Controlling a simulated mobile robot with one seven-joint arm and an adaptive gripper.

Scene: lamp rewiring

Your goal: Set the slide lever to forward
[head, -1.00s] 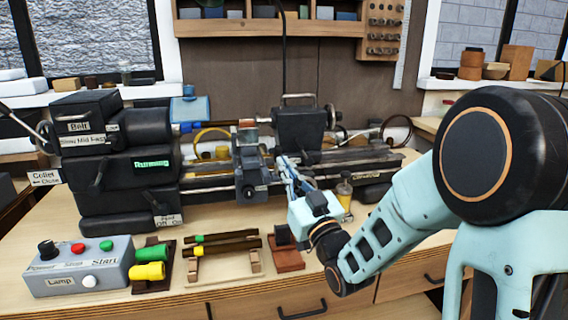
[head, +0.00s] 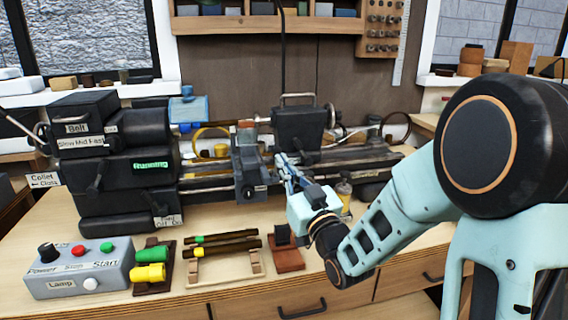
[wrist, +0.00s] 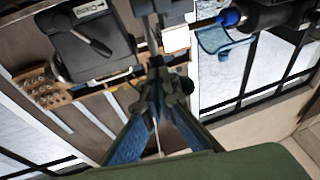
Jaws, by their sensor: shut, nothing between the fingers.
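The lathe's dark slide carriage (head: 250,178) sits on the bed left of the middle in the head view. My gripper (head: 280,159) is shut and empty, with its fingertips at the carriage's right side. In the wrist view my shut fingertips (wrist: 166,84) are close to a dark post; I cannot tell whether they touch it. The slide lever cannot be picked out clearly in the head view, and its setting is not readable. A lever (wrist: 92,40) on a dark block shows in the wrist view, beside a small label; I cannot tell if it is the slide lever.
A dark tailstock block (head: 300,128) stands behind my gripper. A control box (head: 80,268), a wooden rack (head: 225,268) and a small bottle (head: 343,190) are on the bench.

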